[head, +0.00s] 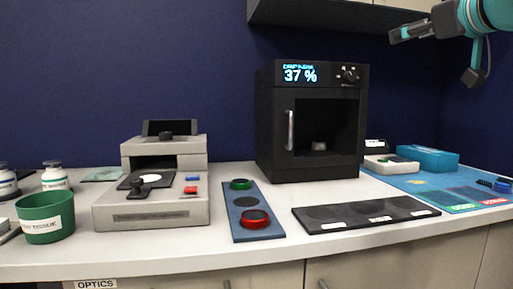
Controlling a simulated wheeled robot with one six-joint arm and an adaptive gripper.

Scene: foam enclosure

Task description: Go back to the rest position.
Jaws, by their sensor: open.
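My gripper (438,56) is at the top right of the head view, raised high above the counter. Its two dark fingers are spread wide apart with nothing between them. It is to the right of the black cabinet (262,125) and apart from everything on the counter. My arm runs out of the picture at the top right, so most of it is hidden.
The cabinet's display reads 37 %. A dark shelf (330,14) overhangs the back wall near my gripper. The white counter (150,245) holds a grey instrument (150,213), a green cup (45,210), a blue strip (243,202), a black tray (350,212) and a blue mat (420,184).

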